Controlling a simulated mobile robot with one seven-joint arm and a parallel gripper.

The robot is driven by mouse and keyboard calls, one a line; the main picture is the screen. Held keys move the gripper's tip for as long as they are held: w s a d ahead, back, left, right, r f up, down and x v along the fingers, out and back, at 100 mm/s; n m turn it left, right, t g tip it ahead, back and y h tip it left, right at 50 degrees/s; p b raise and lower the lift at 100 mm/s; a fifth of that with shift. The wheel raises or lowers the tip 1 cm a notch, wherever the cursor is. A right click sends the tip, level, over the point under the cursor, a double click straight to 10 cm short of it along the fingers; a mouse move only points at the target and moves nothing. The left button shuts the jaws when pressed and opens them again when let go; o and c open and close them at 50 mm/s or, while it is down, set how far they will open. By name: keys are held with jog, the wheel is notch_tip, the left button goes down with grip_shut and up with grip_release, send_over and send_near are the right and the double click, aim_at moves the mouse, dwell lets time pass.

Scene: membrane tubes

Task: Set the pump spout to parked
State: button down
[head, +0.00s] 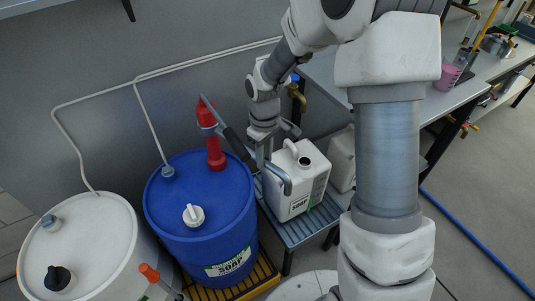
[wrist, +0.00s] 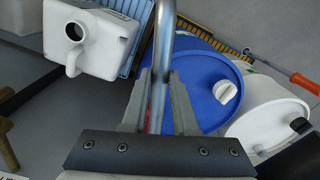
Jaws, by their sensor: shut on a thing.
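The red hand pump (head: 214,150) stands upright on the blue soap drum (head: 190,245) in the head view. Its grey metal spout (head: 284,178) reaches right, and its bent end hangs in front of the left side of the white soap can (head: 312,180). My gripper (head: 264,158) is shut on the spout. In the wrist view the spout (wrist: 163,35) runs between my two fingers (wrist: 158,95). The can (wrist: 100,40) is at upper left there, its mouth open and apart from the spout. The spout's joint at the pump is hidden behind my gripper.
A dark pump lever (head: 237,146) slants close beside my gripper. The can stands on a blue slatted stand (head: 295,232). A white drum (head: 95,235) is at left, and an orange-ended bar (head: 149,272) is in front. A workbench (head: 480,70) stands at right.

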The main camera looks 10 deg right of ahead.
jog(key=c, duration=0.7)
grip_release()
notch_tip(320, 180, up, 18)
jog(key=p, duration=0.2)
jog(key=shift+f, duration=0.25)
jog(key=shift+w, duration=0.1)
